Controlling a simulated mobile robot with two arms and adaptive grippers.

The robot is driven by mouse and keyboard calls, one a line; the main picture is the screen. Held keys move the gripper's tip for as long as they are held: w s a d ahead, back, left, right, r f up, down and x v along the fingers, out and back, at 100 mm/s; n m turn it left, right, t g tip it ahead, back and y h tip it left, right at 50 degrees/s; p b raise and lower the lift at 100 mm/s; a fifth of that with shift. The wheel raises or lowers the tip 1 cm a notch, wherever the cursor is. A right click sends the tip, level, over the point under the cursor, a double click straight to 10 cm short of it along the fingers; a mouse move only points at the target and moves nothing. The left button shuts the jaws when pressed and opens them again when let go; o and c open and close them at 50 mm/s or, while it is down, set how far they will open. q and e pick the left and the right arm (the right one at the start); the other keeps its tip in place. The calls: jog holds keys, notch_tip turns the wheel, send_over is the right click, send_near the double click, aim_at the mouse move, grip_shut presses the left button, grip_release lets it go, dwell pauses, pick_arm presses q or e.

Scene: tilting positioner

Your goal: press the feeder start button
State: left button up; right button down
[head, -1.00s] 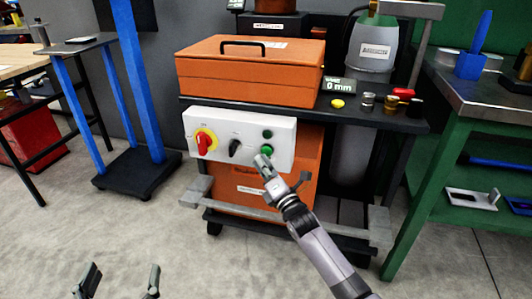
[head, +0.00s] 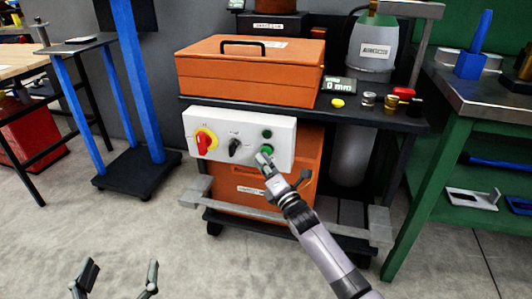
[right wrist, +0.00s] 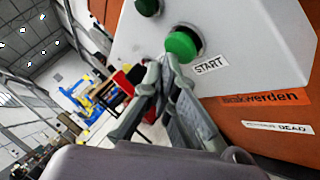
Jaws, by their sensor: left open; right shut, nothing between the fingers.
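The white control panel (head: 215,139) sits on the front of the orange welding unit. The green start button (head: 267,149) is at its lower right; in the right wrist view the green button (right wrist: 183,45) is beside a label reading START. My right gripper (head: 263,157) is shut and empty, its fingertips at the lower edge of the button. In the right wrist view the fingertips (right wrist: 168,66) are just below the button; I cannot tell whether they touch it. My left gripper (head: 117,280) is open and empty at the bottom left, over the floor.
The panel also has a red and yellow rotary switch (head: 205,142), a black knob (head: 234,148) and a dark green button (head: 267,133) above the start button. An orange toolbox (head: 250,75) stands on the cart above. A green workbench (head: 450,130) is at right.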

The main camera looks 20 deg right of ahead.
pick_arm(q)
jog(key=shift+d+r+t, duration=0.15)
jog(key=shift+r+t, duration=0.55)
jog(key=shift+r, duration=0.25)
pick_arm(e)
jog(key=shift+w+d, duration=0.3)
jog(key=shift+w, duration=0.1)
dwell(0.6)
pick_arm(q)
jog(key=shift+s+a+f+g+y+p, duration=0.1)
jog(key=shift+a+f+g+y+p, duration=0.1)
jog(key=shift+f+g, duration=0.95)
jog(key=shift+s+a+f+g+y+p, duration=0.15)
jog(key=shift+f+g, duration=0.4)
jog(key=shift+f, duration=1.05)
pick_arm(e)
jog(key=shift+s+a, duration=0.5)
jog(key=shift+s, duration=0.25)
pick_arm(q)
jog(key=s+a+f+g+y+p, duration=0.2)
jog(key=s+a+f+g+p, duration=0.1)
jog(key=s+f+g, duration=0.4)
notch_tip(320, 180, down, 3)
jog(key=shift+a+f+n, duration=0.15)
jog(key=shift+a+n, duration=0.15)
pick_arm(e)
jog(key=s+a, duration=0.2)
jog(key=s, duration=0.2)
jog(key=shift+s+a, duration=0.1)
jog(key=shift+a, duration=0.3)
